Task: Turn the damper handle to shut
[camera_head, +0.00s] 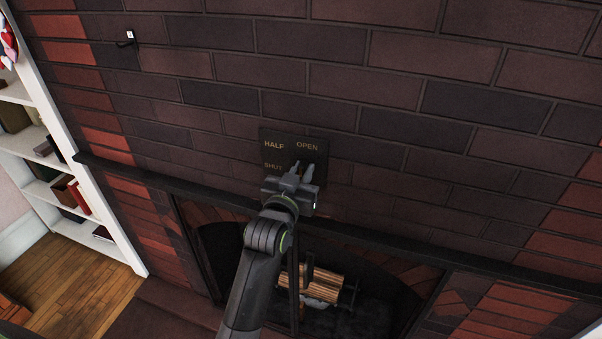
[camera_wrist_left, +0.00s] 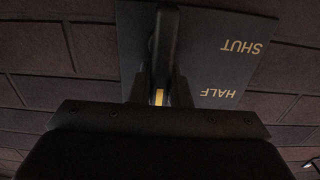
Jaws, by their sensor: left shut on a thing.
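The dark damper plate (camera_head: 279,153) is on the brick wall above the fireplace, with HALF, OPEN and SHUT lettered on it. My left gripper (camera_head: 298,174) is in front of the plate's lower part and covers some of it. In the left wrist view, the plate (camera_wrist_left: 210,60) shows SHUT and HALF upside down. The dark damper handle (camera_wrist_left: 165,42) stands between the fingers of my left gripper (camera_wrist_left: 160,88), which is shut on it. A small yellow mark shows between the fingers. In the head view the handle is hard to make out against the gripper. My right gripper is in neither view.
A dark ledge (camera_head: 392,248) runs across the wall below the plate. Under it is the fireplace opening with logs (camera_head: 312,282). A small hook with a white tag (camera_head: 130,35) is at the upper left. A white bookshelf (camera_head: 47,115) stands at the left.

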